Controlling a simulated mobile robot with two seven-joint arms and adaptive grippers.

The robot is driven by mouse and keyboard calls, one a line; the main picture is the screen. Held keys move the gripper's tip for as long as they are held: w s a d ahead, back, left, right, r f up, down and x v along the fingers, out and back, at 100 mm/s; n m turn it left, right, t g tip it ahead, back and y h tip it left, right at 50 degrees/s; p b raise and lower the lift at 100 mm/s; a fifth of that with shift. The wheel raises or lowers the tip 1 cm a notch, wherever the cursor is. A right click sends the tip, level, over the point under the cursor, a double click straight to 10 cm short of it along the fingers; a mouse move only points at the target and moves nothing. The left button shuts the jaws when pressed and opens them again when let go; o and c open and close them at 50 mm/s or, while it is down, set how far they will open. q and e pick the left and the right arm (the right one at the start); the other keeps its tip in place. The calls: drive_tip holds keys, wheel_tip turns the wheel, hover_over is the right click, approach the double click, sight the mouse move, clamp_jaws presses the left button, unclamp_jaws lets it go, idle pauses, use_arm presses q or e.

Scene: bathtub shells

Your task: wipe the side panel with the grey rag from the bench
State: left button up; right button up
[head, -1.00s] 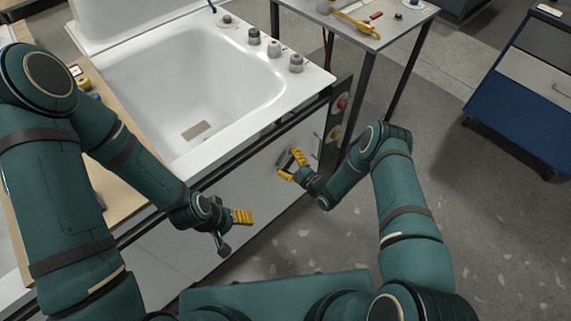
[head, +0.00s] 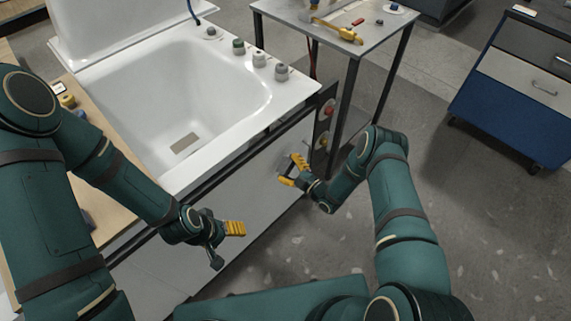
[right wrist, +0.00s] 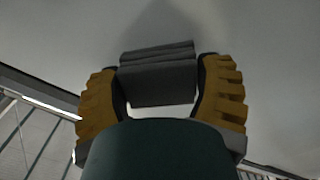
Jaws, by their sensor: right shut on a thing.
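The grey rag (right wrist: 158,80) is a dark folded bundle between the yellow fingers of my right gripper (right wrist: 160,95) in the right wrist view. In the head view my right gripper (head: 292,172) is at the right part of the white side panel (head: 250,185), below the tub rim. The rag is too small to make out there. The pale panel (right wrist: 235,30) fills the upper right wrist view just beyond the rag; I cannot tell whether they touch. My left gripper (head: 226,246) is open and empty, in front of the panel's left part.
The white bathtub (head: 165,160) has several knobs on its rim. A wooden board (head: 110,190) lies along the left. A grey bench (head: 370,32) with a yellow tool stands at the back. A blue cabinet (head: 508,110) is at the right. The floor between is clear.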

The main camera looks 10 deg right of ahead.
drive_tip(key=shift+p+v, duration=0.5)
drive_tip(key=shift+v, duration=1.7)
drive_tip(key=shift+p+v, duration=0.35)
drive_tip(key=shift+v, duration=1.15)
